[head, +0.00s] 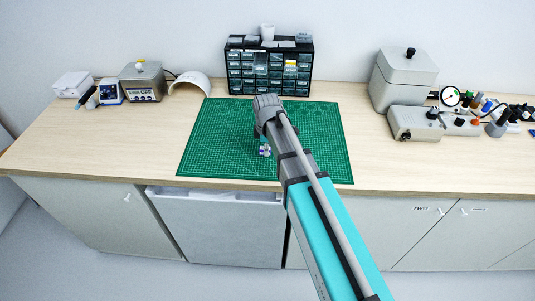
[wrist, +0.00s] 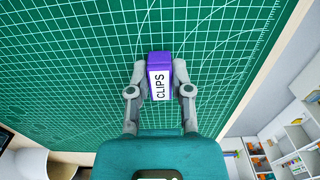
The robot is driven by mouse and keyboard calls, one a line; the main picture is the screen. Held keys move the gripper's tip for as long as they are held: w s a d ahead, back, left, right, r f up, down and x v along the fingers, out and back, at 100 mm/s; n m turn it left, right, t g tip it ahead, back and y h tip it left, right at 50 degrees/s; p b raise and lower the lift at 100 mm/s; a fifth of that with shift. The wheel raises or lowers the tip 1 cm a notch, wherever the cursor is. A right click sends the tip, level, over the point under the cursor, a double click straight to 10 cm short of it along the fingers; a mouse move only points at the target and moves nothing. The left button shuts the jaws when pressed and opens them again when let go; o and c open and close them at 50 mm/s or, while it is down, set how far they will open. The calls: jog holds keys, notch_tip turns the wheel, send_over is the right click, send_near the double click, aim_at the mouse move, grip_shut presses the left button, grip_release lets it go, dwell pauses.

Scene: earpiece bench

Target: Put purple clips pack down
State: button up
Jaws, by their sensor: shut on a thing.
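The purple clips pack (wrist: 159,59) is a small purple block with a white label reading CLIPS, seen in the wrist view. My gripper (wrist: 160,70) is shut on it, one finger on each side. In the head view a small bit of the pack (head: 265,150) shows beside my arm, over the green cutting mat (head: 215,140). My wrist hides most of the gripper there. I cannot tell whether the pack touches the mat.
A drawer cabinet (head: 269,70) with small items on top stands behind the mat. A metal box with a display (head: 143,82) and a white curved piece (head: 190,82) are to the left. A grey lidded unit (head: 404,75) is to the right. Bare wood lies on both sides of the mat.

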jog(key=shift+f+b, duration=0.3)
jog(key=shift+f, duration=0.2)
jog(key=o, duration=0.8)
jog(key=shift+o, duration=0.2)
jog(key=shift+r, duration=0.15)
notch_tip(320, 180, up, 12)
jog(key=p, duration=1.2)
dwell(0.5)
jog(key=s+d+m, duration=0.6)
jog(key=d+m, duration=0.2)
jog(key=d, duration=0.1)
jog(key=s+d+m, duration=0.7)
jog(key=d+m, duration=0.2)
jog(key=d, duration=0.1)
jog(key=shift+s+m, duration=0.15)
jog(key=shift+m, duration=0.15)
jog(key=shift+d, duration=0.1)
